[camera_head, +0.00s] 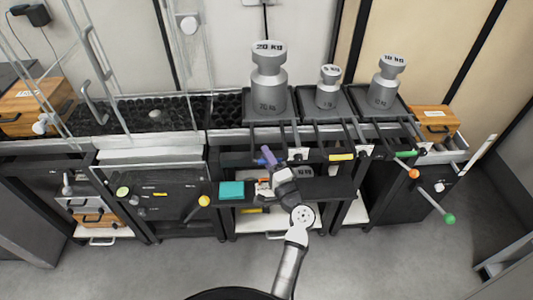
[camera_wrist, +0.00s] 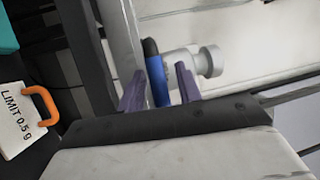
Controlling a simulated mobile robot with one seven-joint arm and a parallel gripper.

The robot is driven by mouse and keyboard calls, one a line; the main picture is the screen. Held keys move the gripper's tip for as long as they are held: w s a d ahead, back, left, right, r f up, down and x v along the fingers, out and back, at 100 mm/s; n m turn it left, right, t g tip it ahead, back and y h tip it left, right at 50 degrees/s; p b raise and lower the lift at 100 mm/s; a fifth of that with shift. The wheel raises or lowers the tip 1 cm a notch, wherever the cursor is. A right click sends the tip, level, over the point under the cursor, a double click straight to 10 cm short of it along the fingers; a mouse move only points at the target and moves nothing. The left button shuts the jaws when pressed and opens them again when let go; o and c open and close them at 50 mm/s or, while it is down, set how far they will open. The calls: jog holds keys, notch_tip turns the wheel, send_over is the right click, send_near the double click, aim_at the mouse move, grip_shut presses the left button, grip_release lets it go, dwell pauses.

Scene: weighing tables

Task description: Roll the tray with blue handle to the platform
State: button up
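The tray (camera_head: 243,107) under the 20 KG weight (camera_head: 269,80) is dark, at the back middle in the head view. A blue handle (camera_wrist: 155,72) on a metal bar shows upright in the wrist view. My gripper (camera_head: 268,156) is at the front edge below this tray in the head view, and hides most of the handle there. In the wrist view my gripper (camera_wrist: 160,92) has its purple fingers on either side of the blue handle. A narrow gap shows at the right finger, so it looks open around the handle. I cannot tell which surface is the platform.
A bed of black rollers (camera_head: 180,114) lies left of the tray. Trays with a 5 KG weight (camera_head: 328,88) and a 10 KG weight (camera_head: 386,82) stand to the right. Yellow (camera_head: 341,157) and green (camera_head: 405,154) handles stick out in front.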

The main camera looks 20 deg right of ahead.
jog(key=shift+w, duration=0.35)
jog(key=shift+c, duration=0.4)
grip_shut()
jog(key=shift+a, duration=0.1)
